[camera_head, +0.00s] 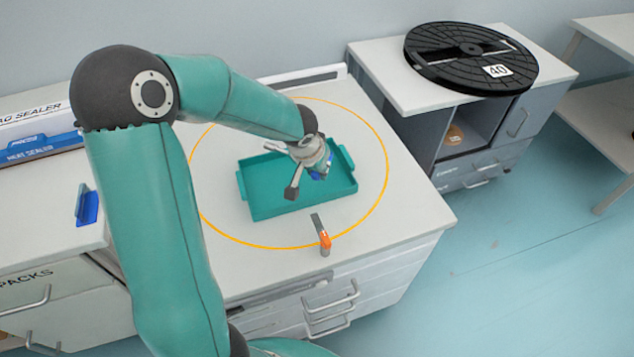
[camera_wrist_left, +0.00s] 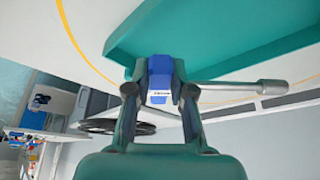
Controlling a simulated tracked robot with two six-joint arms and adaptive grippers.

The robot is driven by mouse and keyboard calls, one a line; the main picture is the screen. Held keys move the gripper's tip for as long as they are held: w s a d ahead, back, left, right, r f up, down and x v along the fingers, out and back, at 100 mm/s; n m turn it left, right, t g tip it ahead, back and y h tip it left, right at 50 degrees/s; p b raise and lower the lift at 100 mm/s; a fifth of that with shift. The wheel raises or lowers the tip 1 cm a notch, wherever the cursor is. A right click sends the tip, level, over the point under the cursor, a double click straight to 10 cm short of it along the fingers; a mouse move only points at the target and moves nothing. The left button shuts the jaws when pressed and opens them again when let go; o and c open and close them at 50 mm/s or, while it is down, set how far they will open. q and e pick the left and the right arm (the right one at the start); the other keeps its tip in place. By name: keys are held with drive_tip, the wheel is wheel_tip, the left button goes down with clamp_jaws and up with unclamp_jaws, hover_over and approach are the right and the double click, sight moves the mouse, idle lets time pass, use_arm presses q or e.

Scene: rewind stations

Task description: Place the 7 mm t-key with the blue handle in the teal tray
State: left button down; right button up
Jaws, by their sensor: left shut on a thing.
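The t-key with the blue handle shows in the left wrist view (camera_wrist_left: 161,68), its metal shaft pointing right to a socket end. My left gripper (camera_wrist_left: 160,88) is shut on the blue handle. Whether the key touches the tray floor I cannot tell. The tray also shows in the wrist view (camera_wrist_left: 215,45). The size mark on the key is too small to read. My right gripper is out of view.
A small tool with an orange part (camera_head: 323,238) lies in front of the tray. A blue object (camera_head: 88,207) is on the counter at left, near a sealer box (camera_head: 35,130). A black reel (camera_head: 470,58) lies on the cabinet at right. An orange ring (camera_head: 387,165) surrounds the tray.

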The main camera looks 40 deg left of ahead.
use_arm(q)
drive_tip(key=shift+f+b, duration=0.8)
drive_tip(key=shift+f, duration=1.4)
drive_tip(key=shift+f+b, duration=0.5)
drive_tip(key=shift+b, duration=0.2)
drive_tip(key=c, duration=1)
unclamp_jaws()
drive_tip(key=shift+r, duration=0.1)
drive_tip(key=shift+r, duration=0.1)
